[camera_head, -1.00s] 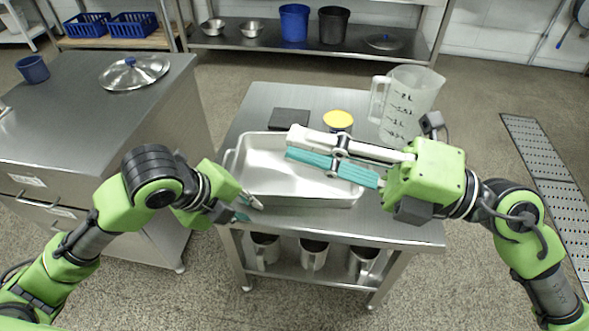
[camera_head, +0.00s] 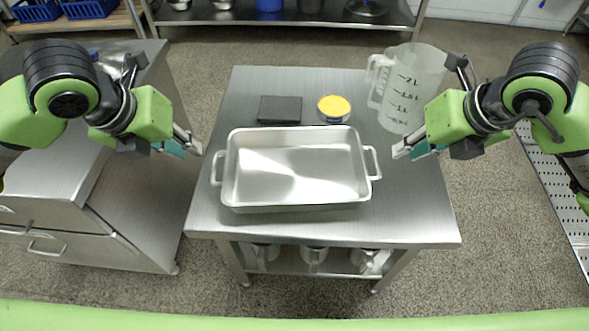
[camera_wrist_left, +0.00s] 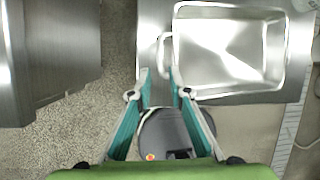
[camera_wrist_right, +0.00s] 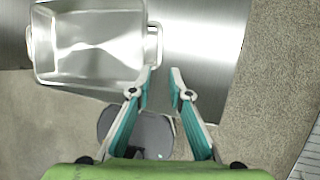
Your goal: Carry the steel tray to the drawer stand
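The steel tray (camera_head: 295,198) is a shallow rectangular pan with a handle at each end, empty and resting on the steel table (camera_head: 410,215). It also shows in the left wrist view (camera_wrist_left: 230,85) and the right wrist view (camera_wrist_right: 90,82). The drawer stand (camera_head: 70,245) is the steel cabinet at the left. My left gripper (camera_head: 197,148) is open and empty, just left of the tray's left handle (camera_head: 216,168). My right gripper (camera_head: 397,150) is open and empty, just right of the right handle (camera_head: 374,163). Both appear apart from the handles.
Behind the tray are a dark flat slab (camera_head: 280,108), a yellow-lidded container (camera_head: 334,108) and a clear measuring jug (camera_head: 411,90). Metal vessels (camera_head: 315,254) stand on the table's lower shelf. A floor gap (camera_head: 190,190) separates table and drawer stand.

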